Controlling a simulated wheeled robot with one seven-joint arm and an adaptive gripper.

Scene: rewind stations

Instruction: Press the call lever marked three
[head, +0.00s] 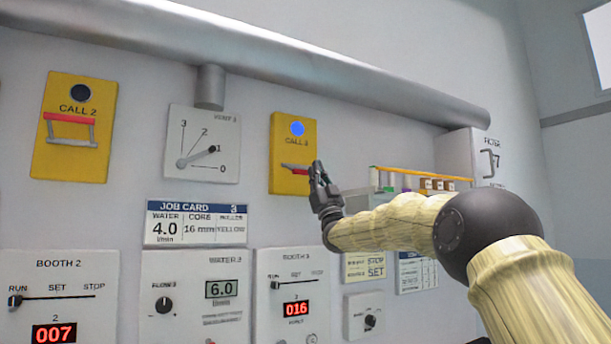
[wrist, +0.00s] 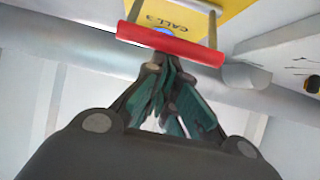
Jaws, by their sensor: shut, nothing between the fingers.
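The yellow CALL 3 plate (head: 290,150) is on the wall in the middle of the head view, with a lit blue lamp (head: 297,129) at its top. Its lever has a red bar (head: 296,168), seen close up in the wrist view (wrist: 170,45) on two pale arms. My gripper (head: 318,172) is at the right edge of the plate in the head view, shut and empty. In the wrist view its fingertips (wrist: 160,65) are right by the red bar; I cannot tell whether they touch it.
A CALL 2 plate (head: 74,128) with a dark lamp is at the left. A dial panel (head: 202,145) is left of CALL 3. A large pipe (head: 250,55) runs above. Booth and water panels (head: 195,298) are below. A shelf with small items (head: 425,175) is at the right.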

